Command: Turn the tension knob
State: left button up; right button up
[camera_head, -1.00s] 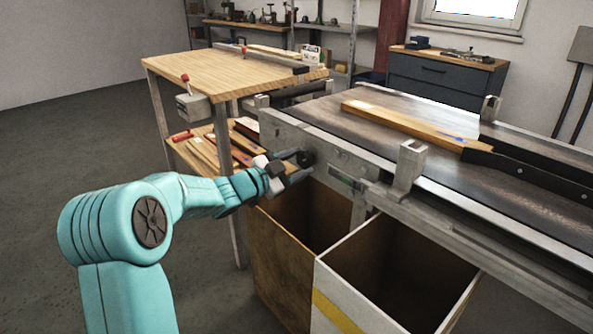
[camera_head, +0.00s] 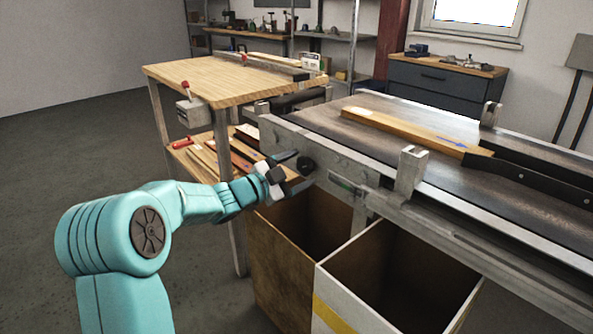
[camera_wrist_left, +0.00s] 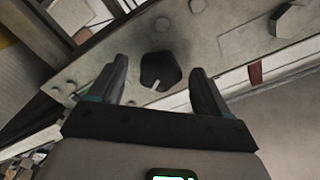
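The tension knob (camera_head: 306,164) is a dark, faceted knob on the grey side plate (camera_head: 345,160) of the conveyor. In the left wrist view the knob (camera_wrist_left: 160,71) shows a pale pointer mark on its lower edge. My left gripper (camera_head: 296,170) is open in front of it, with its fingers apart. In the left wrist view the knob lies just beyond the fingertips of the gripper (camera_wrist_left: 159,80), roughly midway between them, with a gap on each side. My right gripper is not in view.
A wooden board (camera_head: 415,130) lies on the dark conveyor belt (camera_head: 390,105). Two open bins (camera_head: 270,260) (camera_head: 335,300) stand below the conveyor. A wooden workbench (camera_head: 220,75) with a red-knobbed control box (camera_head: 192,112) stands at the left.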

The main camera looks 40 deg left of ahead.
pick_arm(q)
jog(key=s+a+p, duration=0.1)
jog(key=s+p, duration=0.1)
jog(key=s, duration=1.4)
jog(key=shift+s+a, duration=0.15)
jog(key=shift+a, duration=0.05)
